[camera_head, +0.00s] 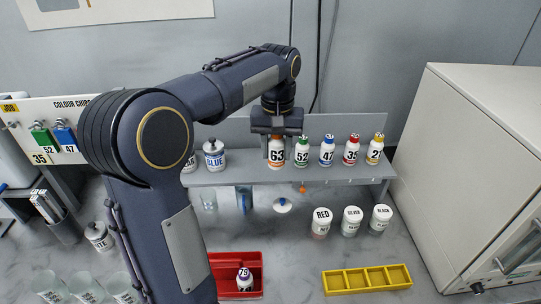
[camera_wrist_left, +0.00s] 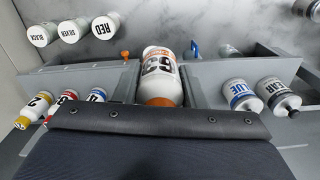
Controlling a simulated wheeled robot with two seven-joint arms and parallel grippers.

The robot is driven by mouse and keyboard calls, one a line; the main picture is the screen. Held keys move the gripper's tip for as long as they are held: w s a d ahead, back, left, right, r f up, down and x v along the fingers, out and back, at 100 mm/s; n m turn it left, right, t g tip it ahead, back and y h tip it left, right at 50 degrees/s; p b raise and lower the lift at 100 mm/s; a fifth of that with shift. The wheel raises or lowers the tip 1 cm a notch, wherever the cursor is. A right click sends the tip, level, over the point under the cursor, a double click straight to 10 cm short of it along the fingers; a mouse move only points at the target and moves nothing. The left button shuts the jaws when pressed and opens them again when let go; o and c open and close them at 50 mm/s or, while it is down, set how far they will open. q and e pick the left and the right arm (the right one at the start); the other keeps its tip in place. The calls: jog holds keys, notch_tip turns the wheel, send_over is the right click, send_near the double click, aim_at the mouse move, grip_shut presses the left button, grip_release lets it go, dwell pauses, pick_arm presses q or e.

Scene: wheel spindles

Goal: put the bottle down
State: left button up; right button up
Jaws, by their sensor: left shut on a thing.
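The white bottle with an orange band and the number 63 (camera_head: 276,155) is upright at the shelf, at the left end of a row of numbered bottles. My left gripper (camera_head: 276,138) comes down from above and is shut on it. In the left wrist view the bottle (camera_wrist_left: 159,70) sits between the two grey fingers (camera_wrist_left: 160,85). Its base looks level with the neighbouring bottles, but I cannot tell whether it touches the grey shelf (camera_head: 225,178). My right gripper is not in view.
Bottle 52 (camera_head: 302,152) stands close on the right, then bottle 47 (camera_head: 327,152) and others. The BLUE jar (camera_head: 214,156) stands to the left, with a gap between. Below are a red tray (camera_head: 222,260) holding bottle 79 (camera_head: 244,280) and a yellow tray (camera_head: 367,279).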

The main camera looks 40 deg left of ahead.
pick_arm(q)
jog(key=w+a+f, duration=0.2)
jog(key=a+f, duration=0.1)
jog(key=w+a+f, duration=0.2)
jog(key=a, duration=0.1)
jog(key=w+a+f, duration=0.2)
jog(key=a+f, duration=0.1)
jog(key=shift+w+f, duration=0.25)
jog(key=shift+f, duration=0.05)
notch_tip(320, 180, down, 3)
jog(key=shift+w+a+f, duration=0.1)
jog(key=shift+f, duration=0.1)
jog(key=shift+f, duration=0.1)
jog(key=o, duration=1)
jog(key=shift+o, duration=0.2)
